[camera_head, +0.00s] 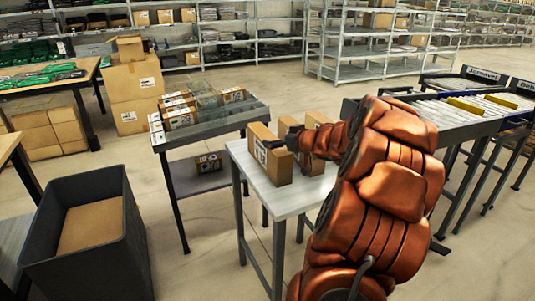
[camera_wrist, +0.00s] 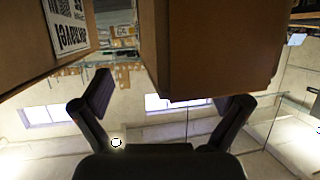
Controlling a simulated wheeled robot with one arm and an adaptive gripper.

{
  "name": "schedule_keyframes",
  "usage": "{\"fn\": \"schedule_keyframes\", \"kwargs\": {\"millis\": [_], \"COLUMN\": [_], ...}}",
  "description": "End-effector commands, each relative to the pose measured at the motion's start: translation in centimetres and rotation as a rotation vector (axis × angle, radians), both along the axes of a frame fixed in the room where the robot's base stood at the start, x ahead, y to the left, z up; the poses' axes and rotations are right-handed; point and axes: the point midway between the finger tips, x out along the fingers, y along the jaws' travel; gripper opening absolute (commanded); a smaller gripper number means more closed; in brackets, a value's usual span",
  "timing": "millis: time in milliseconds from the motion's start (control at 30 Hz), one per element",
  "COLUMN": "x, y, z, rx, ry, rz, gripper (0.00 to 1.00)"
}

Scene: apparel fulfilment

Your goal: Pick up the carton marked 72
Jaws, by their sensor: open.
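Several brown cartons stand upright on a small white table (camera_head: 290,196) in the head view. The front left carton (camera_head: 264,158) has a white label on its left side; others stand behind it, one at the back (camera_head: 317,119). My gripper (camera_head: 280,143) is by the top of the front left carton, partly hidden by my arm. In the wrist view my gripper (camera_wrist: 170,92) is open, with a plain carton face (camera_wrist: 215,45) close in front of its fingers. A labelled carton (camera_wrist: 25,45) is at the left, its print upside down. I cannot read 72 on any carton.
A grey table with small boxes (camera_head: 205,118) stands left of the white table. A dark bin (camera_head: 90,240) with a carton inside is at front left. A roller conveyor (camera_head: 450,112) lies at right. Open floor shows behind the white table.

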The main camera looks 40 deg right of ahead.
Motion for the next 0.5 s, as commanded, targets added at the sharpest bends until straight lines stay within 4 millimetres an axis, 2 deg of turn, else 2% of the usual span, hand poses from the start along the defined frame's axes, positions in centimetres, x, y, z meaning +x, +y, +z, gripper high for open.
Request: {"fn": "schedule_keyframes", "kwargs": {"millis": [300,500], "x": [3.2,4.1], "y": [0.0,-0.1], "z": [-1.1,-1.4], "rx": [-0.002,-0.001], "ry": [-0.001,-0.002], "rz": [0.001,-0.001], "gripper": [0.98,0.98]}}
